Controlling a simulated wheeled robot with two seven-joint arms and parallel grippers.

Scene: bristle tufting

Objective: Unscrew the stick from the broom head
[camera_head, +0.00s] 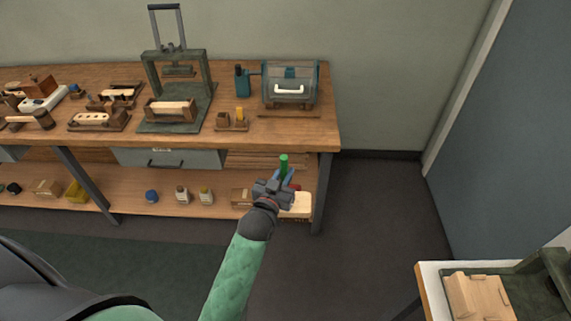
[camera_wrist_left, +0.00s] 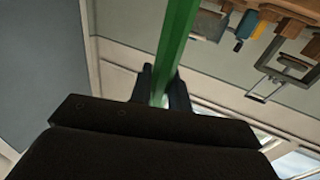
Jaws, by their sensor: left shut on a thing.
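A green stick (camera_head: 283,162) stands up out of my left gripper (camera_head: 278,183) in the head view. The gripper is shut on it in front of the workbench's right end. In the left wrist view the green stick (camera_wrist_left: 178,40) runs up from between the dark fingers (camera_wrist_left: 160,88). A pale block (camera_head: 300,206), perhaps the broom head, shows just below and right of the gripper. The gripper partly hides it, so I cannot tell whether the stick joins it. My right gripper is not in view.
The wooden workbench (camera_head: 230,137) holds a dark press frame (camera_head: 147,75), a clear-covered machine (camera_head: 290,82) and wooden fixtures. Its lower shelf (camera_head: 130,208) holds small jars. A side table (camera_head: 429,283) at bottom right bears a wooden block (camera_head: 480,298). Floor (camera_head: 375,195) between them is clear.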

